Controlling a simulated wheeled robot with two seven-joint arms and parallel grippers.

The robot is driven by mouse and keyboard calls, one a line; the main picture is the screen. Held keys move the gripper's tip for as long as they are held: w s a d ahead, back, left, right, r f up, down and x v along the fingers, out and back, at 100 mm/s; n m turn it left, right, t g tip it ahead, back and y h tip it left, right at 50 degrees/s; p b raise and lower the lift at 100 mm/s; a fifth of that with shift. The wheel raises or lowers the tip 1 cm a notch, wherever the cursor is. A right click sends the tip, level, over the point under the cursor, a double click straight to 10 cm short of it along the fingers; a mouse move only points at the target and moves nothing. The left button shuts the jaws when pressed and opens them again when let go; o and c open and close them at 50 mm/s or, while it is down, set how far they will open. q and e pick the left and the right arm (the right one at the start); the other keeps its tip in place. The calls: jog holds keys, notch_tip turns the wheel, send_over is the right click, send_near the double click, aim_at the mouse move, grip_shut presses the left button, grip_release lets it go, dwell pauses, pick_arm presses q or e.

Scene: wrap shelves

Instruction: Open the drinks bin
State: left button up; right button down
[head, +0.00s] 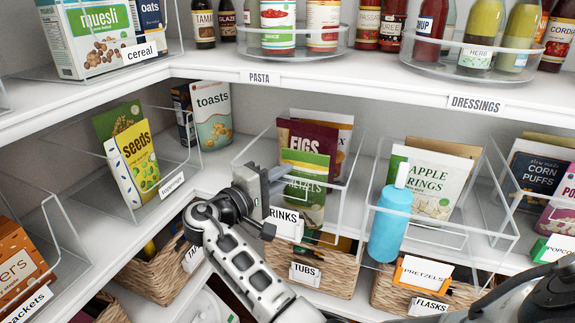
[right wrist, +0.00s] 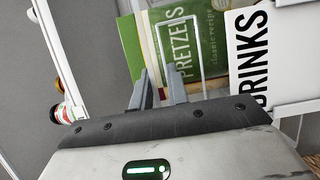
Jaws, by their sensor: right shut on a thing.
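The drinks bin (head: 347,203) is a clear open-topped bin on the middle shelf, with a white DRINKS label (head: 287,223) on its front. It holds a dark FIGS pack (head: 300,138) and a green PRETZELS pack (head: 305,172). My right gripper (head: 284,182) is at the left part of the bin's front. In the right wrist view, its fingers (right wrist: 160,88) are close together in front of the PRETZELS pack, left of the DRINKS label (right wrist: 250,58). It is shut on the bin's clear front part; the exact contact is hard to see. My left gripper is not in view.
Wicker baskets (head: 325,267) sit below. A clear bin with a seeds box (head: 138,163) is at left. The upper shelf (head: 340,82) hangs overhead.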

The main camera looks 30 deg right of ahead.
jog(key=s+a, duration=0.2)
jog(key=a, duration=0.1)
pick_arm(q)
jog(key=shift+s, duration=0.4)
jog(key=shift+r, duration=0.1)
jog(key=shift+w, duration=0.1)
pick_arm(e)
jog(key=c, duration=1.4)
grip_release()
jog(key=shift+o, duration=0.2)
